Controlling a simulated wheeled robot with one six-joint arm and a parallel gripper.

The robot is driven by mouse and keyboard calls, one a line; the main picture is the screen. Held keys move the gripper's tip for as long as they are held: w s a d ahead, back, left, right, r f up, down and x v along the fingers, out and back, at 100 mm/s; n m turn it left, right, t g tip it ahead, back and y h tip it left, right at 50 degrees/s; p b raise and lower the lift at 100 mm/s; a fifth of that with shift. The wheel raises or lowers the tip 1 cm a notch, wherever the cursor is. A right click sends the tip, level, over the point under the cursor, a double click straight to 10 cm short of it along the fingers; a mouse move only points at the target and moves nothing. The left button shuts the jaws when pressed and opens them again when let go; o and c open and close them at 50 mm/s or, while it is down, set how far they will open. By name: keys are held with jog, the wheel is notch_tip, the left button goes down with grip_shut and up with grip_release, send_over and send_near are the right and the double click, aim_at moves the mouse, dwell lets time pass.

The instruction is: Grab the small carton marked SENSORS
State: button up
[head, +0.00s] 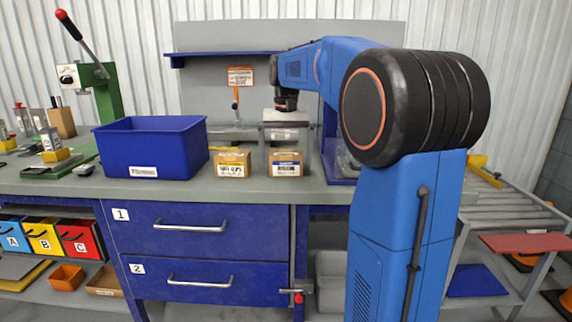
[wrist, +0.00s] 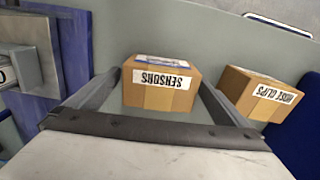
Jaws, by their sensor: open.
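My gripper (wrist: 160,79) is open, with one finger along each side of this carton. In the head view my gripper (head: 286,150) points down over it. Gaps show beside the carton in the wrist view, but I cannot tell whether a finger touches it.
A blue bin (head: 150,148) is further left. A blue upright (wrist: 73,52) stands on the other side. The bench top (head: 330,192) is clear in front.

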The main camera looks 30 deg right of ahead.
jog(key=shift+f, duration=0.75)
jog(key=shift+c, duration=0.6)
jog(key=c, duration=1.1)
